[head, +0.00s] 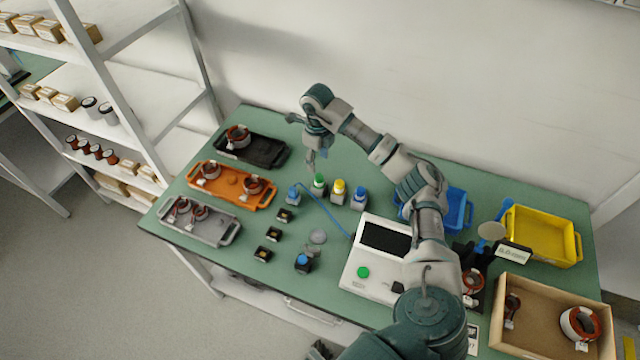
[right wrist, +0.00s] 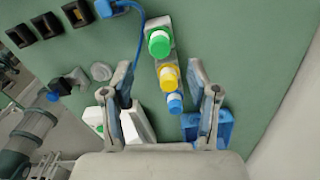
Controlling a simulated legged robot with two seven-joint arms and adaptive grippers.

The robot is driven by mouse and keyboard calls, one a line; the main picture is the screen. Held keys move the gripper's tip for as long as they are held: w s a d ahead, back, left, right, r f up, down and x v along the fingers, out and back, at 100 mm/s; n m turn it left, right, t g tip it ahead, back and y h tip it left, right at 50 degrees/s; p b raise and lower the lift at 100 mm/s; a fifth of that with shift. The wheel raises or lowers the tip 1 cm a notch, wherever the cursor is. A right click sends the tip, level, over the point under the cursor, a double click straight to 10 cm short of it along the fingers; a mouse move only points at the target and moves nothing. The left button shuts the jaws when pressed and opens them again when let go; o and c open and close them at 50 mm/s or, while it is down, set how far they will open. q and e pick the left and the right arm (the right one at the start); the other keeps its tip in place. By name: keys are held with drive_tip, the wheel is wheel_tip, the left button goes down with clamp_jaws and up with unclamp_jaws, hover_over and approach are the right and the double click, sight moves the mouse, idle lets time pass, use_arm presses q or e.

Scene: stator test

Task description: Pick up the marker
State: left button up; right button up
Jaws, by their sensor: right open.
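Several small upright pieces with coloured caps stand on the green table; I cannot tell for sure which one is the marker. A green-capped one (head: 319,183), a yellow-capped one (head: 339,189) and a blue-capped one (head: 360,197) stand in a row. In the right wrist view the green cap (right wrist: 159,43), yellow cap (right wrist: 169,75) and blue cap (right wrist: 175,103) line up between the fingers. My right gripper (head: 314,160) is open and empty above and behind this row; its fingers spread in the wrist view (right wrist: 160,85). My left gripper is not clearly seen.
A white instrument (head: 358,276) stands in front of the row, with a blue cable nearby. Black (head: 270,151), orange (head: 229,197) and grey trays (head: 227,232) lie left. A blue tray (head: 459,212), yellow tray (head: 571,236) and cardboard box (head: 520,341) are right.

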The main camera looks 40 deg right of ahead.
sight(319, 176)
drive_tip(key=f, duration=0.1)
drive_tip(key=a+f, duration=0.1)
drive_tip(key=f, duration=0.1)
drive_tip(key=shift+s+a+f, duration=0.1)
drive_tip(key=shift+f, duration=0.15)
drive_tip(key=f, duration=0.2)
drive_tip(key=d+f, duration=0.1)
drive_tip(key=f, duration=0.1)
drive_tip(key=shift+s+d+f, duration=0.15)
drive_tip(key=shift+d+f, duration=0.05)
drive_tip(key=shift+f, duration=0.2)
drive_tip(key=shift+d+f, duration=0.2)
drive_tip(key=shift+f, duration=0.1)
drive_tip(key=shift+a+r, duration=0.15)
drive_tip(key=shift+a, duration=0.2)
drive_tip(key=c, duration=0.7)
drive_tip(key=shift+a, duration=0.1)
clamp_jaws()
